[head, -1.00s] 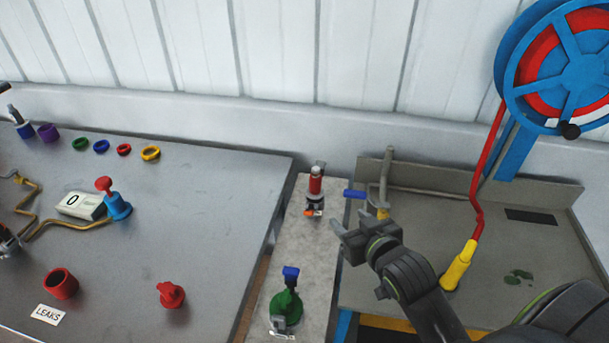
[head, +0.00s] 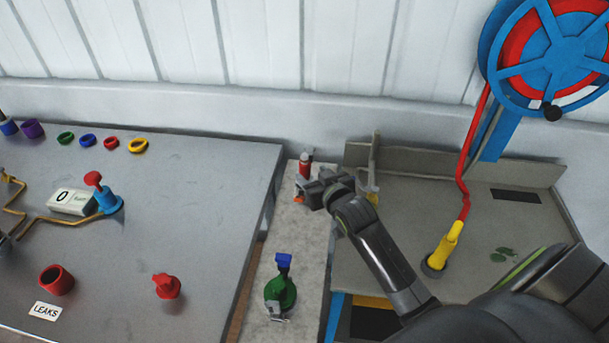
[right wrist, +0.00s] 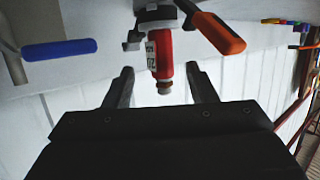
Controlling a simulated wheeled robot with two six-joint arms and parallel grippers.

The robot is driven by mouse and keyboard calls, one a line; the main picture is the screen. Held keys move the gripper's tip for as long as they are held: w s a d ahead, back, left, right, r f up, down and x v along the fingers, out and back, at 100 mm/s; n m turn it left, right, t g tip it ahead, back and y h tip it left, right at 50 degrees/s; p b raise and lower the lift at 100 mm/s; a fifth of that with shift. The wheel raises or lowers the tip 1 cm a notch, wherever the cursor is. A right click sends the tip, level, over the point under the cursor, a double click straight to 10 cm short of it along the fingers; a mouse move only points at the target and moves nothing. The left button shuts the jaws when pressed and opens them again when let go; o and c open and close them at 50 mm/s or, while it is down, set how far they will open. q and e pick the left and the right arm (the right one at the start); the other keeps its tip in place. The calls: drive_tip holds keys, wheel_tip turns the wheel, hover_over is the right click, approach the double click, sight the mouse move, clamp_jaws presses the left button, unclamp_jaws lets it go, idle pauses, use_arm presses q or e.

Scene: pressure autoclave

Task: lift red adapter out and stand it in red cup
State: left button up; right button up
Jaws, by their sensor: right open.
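The red adapter (head: 305,168) appears to be the upright red cylinder at the far end of the narrow grey strip between the tables. In the right wrist view the red cylinder (right wrist: 161,52) has a white label and a grey holder with an orange lever at its base. My right gripper (head: 313,188) is open just in front of it and partly hides it. In the wrist view its two fingers (right wrist: 160,87) flank the cylinder's end; I cannot tell if they touch it. The red cup (head: 56,280) stands on the left table. My left gripper is out of view.
A red knobbed piece (head: 167,288) stands right of the cup. A blue handle (right wrist: 60,49) lies close to the gripper. Coloured rings (head: 110,143) line the table's back.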

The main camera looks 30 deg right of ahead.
sight(307, 171)
drive_tip(key=shift+p+x, duration=0.6)
drive_tip(key=shift+x, duration=2.15)
drive_tip(key=shift+a+f, duration=0.15)
drive_tip(key=shift+f, duration=0.05)
clamp_jaws()
